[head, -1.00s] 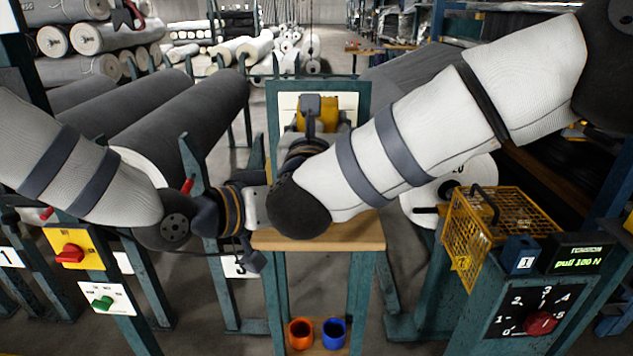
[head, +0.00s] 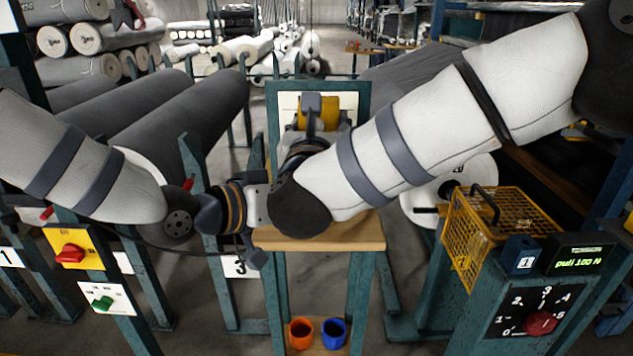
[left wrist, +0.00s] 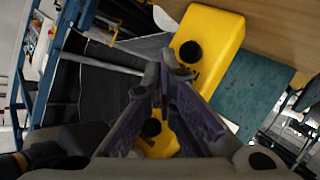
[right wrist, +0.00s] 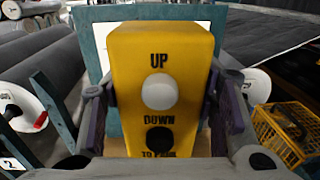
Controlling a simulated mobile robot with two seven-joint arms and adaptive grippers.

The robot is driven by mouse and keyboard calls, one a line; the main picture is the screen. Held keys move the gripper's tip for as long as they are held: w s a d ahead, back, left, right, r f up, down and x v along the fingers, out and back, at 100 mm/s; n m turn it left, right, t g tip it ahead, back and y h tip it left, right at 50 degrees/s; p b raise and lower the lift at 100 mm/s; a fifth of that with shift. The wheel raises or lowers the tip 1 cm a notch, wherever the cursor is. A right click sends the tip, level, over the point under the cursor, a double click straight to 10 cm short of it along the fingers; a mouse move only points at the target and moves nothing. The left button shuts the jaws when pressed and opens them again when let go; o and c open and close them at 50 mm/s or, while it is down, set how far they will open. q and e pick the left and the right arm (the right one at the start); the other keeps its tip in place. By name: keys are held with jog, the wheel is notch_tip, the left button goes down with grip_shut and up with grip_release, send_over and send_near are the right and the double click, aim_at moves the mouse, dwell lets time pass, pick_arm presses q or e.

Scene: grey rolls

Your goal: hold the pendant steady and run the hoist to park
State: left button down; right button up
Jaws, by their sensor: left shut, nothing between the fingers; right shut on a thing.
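The yellow pendant (right wrist: 160,60) has a white UP button, a black DOWN button below it and partly hidden lettering reading TO PARK. My right gripper (right wrist: 155,100) is shut on its two sides, and the pendant appears upright. In the head view the pendant (head: 323,112) shows behind my right gripper (head: 313,122), above the small wooden stand. In the head view my right arm hides the left fingers.
The wooden-topped stand (head: 355,235) holds an orange cup (head: 300,334) and a blue cup (head: 334,333) low down. A yellow wire cage (head: 470,238) and a dial panel (head: 530,310) stand right. Switch panels (head: 75,253) and grey rolls (head: 175,115) are left.

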pick_arm(q)
jog(key=shift+w+r, duration=0.5)
jog(key=shift+w, duration=0.05)
pick_arm(e)
jog(key=shift+s+a+f, duration=0.2)
jog(key=shift+a, duration=0.05)
pick_arm(q)
jog(key=shift+r, duration=0.1)
pick_arm(e)
jog(key=shift+f, duration=0.1)
dwell(0.4)
pick_arm(q)
jog(key=shift+s, duration=0.1)
dwell(3.1)
jog(key=shift+s+r, duration=0.1)
jog(key=shift+s, duration=1.05)
pick_arm(e)
jog(key=shift+d, duration=0.1)
pick_arm(q)
jog(key=shift+s+f, duration=0.15)
jog(key=shift+f, duration=0.05)
jog(key=s, duration=0.5)
jog(key=shift+a+f, duration=0.15)
jog(key=shift+a, duration=0.05)
jog(key=shift+w, duration=0.1)
pick_arm(e)
jog(key=shift+w, duration=0.1)
